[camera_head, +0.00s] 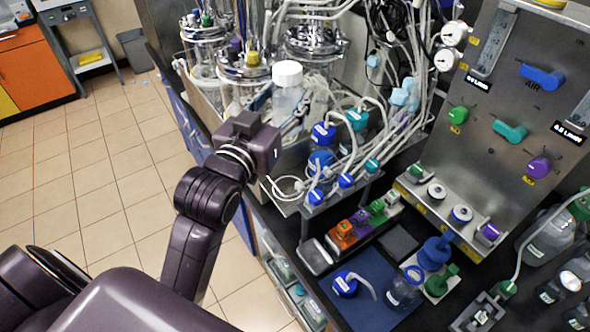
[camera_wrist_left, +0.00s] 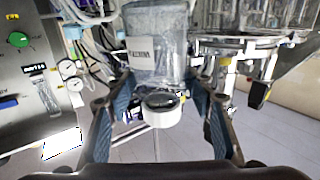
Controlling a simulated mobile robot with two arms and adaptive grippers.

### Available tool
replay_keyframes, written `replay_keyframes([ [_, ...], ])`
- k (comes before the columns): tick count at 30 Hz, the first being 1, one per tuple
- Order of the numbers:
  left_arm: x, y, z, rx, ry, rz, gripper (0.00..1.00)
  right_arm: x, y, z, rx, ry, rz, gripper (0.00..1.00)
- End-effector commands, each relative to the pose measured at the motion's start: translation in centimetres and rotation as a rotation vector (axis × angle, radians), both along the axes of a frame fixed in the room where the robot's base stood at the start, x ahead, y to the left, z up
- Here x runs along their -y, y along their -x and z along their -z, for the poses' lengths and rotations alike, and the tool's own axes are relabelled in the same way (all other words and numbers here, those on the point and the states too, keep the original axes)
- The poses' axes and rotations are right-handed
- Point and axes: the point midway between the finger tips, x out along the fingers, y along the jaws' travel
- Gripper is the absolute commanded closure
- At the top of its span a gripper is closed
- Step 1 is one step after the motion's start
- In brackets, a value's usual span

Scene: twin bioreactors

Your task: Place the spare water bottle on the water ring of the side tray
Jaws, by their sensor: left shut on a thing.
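The spare water bottle (camera_head: 287,100) is clear with a white cap and stands roughly upright in my left gripper (camera_head: 272,135) in the head view. In the left wrist view, the bottle (camera_wrist_left: 158,55) and its white cap (camera_wrist_left: 162,117) lie between the two fingers of my left gripper (camera_wrist_left: 165,88), which is shut on it. A printed label shows on its side. A metal tray (camera_head: 289,206) with thin pale loops of tubing lies just right of and below my gripper. I cannot tell which part is the water ring. My right gripper is not in view.
Blue-capped bottles (camera_head: 322,160) with white tubes crowd the bench right of my gripper. Glass bioreactor vessels (camera_head: 241,75) stand behind it. A control panel (camera_head: 515,110) rises at the right. A blue mat (camera_head: 385,318) lies in front. Open tiled floor (camera_head: 90,170) is at the left.

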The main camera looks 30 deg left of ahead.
Motion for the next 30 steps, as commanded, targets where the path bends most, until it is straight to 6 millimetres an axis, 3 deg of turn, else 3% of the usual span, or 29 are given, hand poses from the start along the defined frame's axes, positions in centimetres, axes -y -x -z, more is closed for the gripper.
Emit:
replay_keyframes([
  [5,0.0,0.1,3.1,0.004,0.000,0.000,0.91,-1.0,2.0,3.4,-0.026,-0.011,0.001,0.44],
  [9,0.0,0.2,6.4,-0.008,-0.001,-0.001,0.91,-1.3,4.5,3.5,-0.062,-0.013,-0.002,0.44],
  [12,0.0,0.2,8.9,-0.006,0.000,0.000,0.91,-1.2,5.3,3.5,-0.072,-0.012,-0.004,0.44],
  [18,0.0,0.2,13.2,-0.001,-0.001,0.000,0.91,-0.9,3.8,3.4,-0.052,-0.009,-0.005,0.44],
  [23,0.0,0.1,14.9,0.004,0.001,0.000,0.91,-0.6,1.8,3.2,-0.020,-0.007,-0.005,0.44],
  [30,0.0,0.2,17.7,0.001,0.000,0.000,0.91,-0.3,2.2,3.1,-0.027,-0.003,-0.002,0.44],
])
